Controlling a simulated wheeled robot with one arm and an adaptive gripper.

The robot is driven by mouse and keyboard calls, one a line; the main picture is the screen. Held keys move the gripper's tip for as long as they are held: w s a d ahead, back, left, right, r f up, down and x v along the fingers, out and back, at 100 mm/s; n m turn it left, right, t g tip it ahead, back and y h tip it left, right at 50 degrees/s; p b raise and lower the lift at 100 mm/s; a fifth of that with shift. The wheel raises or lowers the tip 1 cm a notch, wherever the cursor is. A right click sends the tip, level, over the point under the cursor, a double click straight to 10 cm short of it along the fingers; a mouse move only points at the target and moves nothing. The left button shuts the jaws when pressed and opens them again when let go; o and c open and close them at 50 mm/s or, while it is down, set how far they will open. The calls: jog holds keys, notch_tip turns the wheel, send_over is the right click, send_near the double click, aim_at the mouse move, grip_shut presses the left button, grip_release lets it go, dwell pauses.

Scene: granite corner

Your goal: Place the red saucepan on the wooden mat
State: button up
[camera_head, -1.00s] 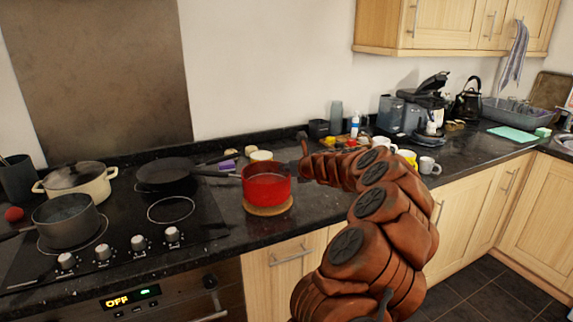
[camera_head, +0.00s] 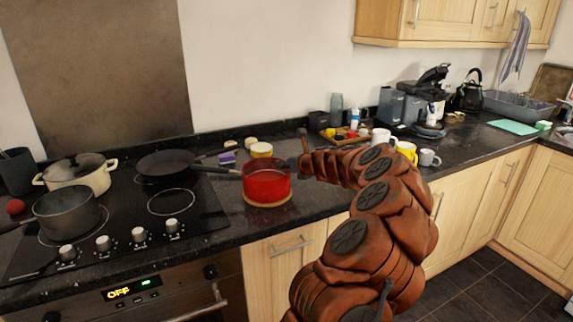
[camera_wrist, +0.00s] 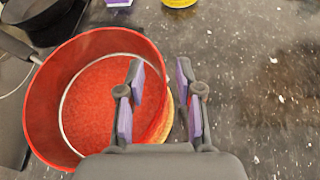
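The red saucepan (camera_head: 266,184) stands upright on the round wooden mat (camera_head: 268,204), whose front edge shows beneath it. In the wrist view the saucepan (camera_wrist: 45,128) fills the left side, empty, with its dark handle to the upper left. A strip of the mat (camera_wrist: 168,118) shows beside its right wall. My gripper (camera_wrist: 160,70) is open at the pan's right side, one finger over the inside and one outside, with a gap between them. In the head view the gripper is at the pan's right and hard to make out.
A black frying pan (camera_head: 165,164), a grey pot (camera_head: 66,217) and a cream pot (camera_head: 76,173) are on the hob to the left. A yellow-sided pot (camera_head: 261,149) and a purple item (camera_head: 227,157) stand behind the saucepan. Mugs (camera_head: 429,158) stand to the right.

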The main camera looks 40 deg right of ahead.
jog(key=v, duration=1.2)
jog(key=shift+b, duration=0.3)
jog(key=w+a+r+n+g+y, duration=0.1)
jog(key=w+a+n+y, duration=0.3)
jog(key=a, duration=0.6)
jog(key=w+a+r+n+y, duration=0.1)
jog(key=a+n, duration=0.5)
jog(key=a, duration=0.4)
jog(key=s+a+f+n+g+y, duration=0.25)
jog(key=a+n, duration=0.35)
jog(key=a, duration=0.4)
jog(key=s+a+f+n+g+y, duration=0.15)
jog(key=s+a+n, duration=0.3)
jog(key=a, duration=0.45)
jog(key=s+a+f+n+g+h, duration=0.1)
jog(key=s+a+f+n+g, duration=0.1)
jog(key=s+a+n+g, duration=0.25)
jog(key=s+a+f+n+g+h, duration=0.1)
jog(key=s+a+f+n+g, duration=0.2)
jog(key=s+n, duration=0.4)
jog(key=s+f+n+g+h, duration=0.1)
jog(key=s+n+h, duration=0.1)
jog(key=s, duration=0.6)
jog(key=s+d+f+n+g+h, duration=0.1)
jog(key=s+f+n+h, duration=0.1)
jog(key=s+n, duration=0.3)
jog(key=s, duration=0.3)
jog(key=shift+s+d+n, duration=0.3)
jog(key=shift+s, duration=0.1)
